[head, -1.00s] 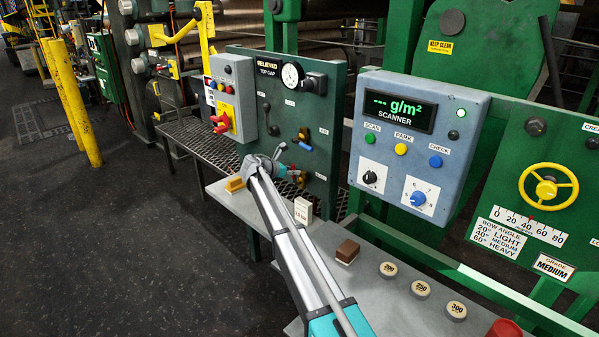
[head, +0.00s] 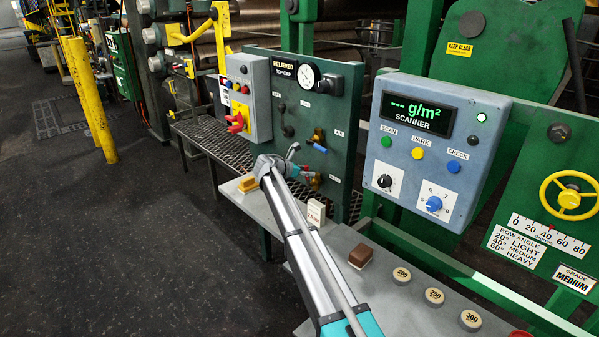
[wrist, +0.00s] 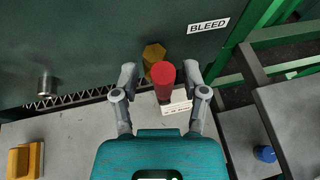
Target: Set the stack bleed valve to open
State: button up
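The bleed valve (wrist: 163,77) shows in the wrist view as a red handle seen nearly end-on, with a brass body (wrist: 154,54) behind it on the dark green panel. A white "BLEED" label (wrist: 208,26) is up and right of it. My gripper (wrist: 160,73) is open, with one finger on each side of the red handle and visible gaps between. In the head view my gripper (head: 294,168) is at the lower part of the "TOP CAP" panel (head: 345,115), and the arm partly hides the valve (head: 313,180).
A second valve with a blue handle (head: 319,147) sits higher on the panel. Below, the grey shelf holds a yellow block (head: 247,183), a white labelled block (head: 316,212) and a brown block (head: 361,256). The scanner box (head: 435,150) is to the right.

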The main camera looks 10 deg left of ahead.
aim_at(308, 180)
jog(key=shift+s+a+f, duration=0.2)
jog(key=shift+s+a, duration=0.05)
jog(key=shift+s, duration=0.1)
jog(key=shift+y, duration=0.3)
jog(key=s+a, duration=0.1)
jog(key=s+a+f, duration=0.1)
jog(key=s, duration=0.1)
jog(key=shift+s+a+b, duration=0.1)
jog(key=shift+s+b, duration=0.05)
jog(key=shift+b, duration=0.2)
jog(key=s+d+f+m+g+y+p, duration=0.1)
jog(key=s+d+m+g+y+p, duration=0.15)
jog(key=s+d+m, duration=0.65)
jog(key=s+d+f+m+g+y+p, duration=0.1)
jog(key=s+d+f+m+g+p, duration=0.25)
jog(key=s+d, duration=1.05)
jog(key=s+d+r+m+g+y+p, duration=0.1)
jog(key=s+d+m+y, duration=0.2)
jog(key=s+m, duration=0.4)
jog(key=s+d+r+m+g+y+p, duration=0.2)
jog(key=s+d+m, duration=0.4)
jog(key=s, duration=0.6)
jog(key=shift+d+m+y, duration=0.2)
jog(key=shift+m+y, duration=0.15)
jog(key=shift+y, duration=0.2)
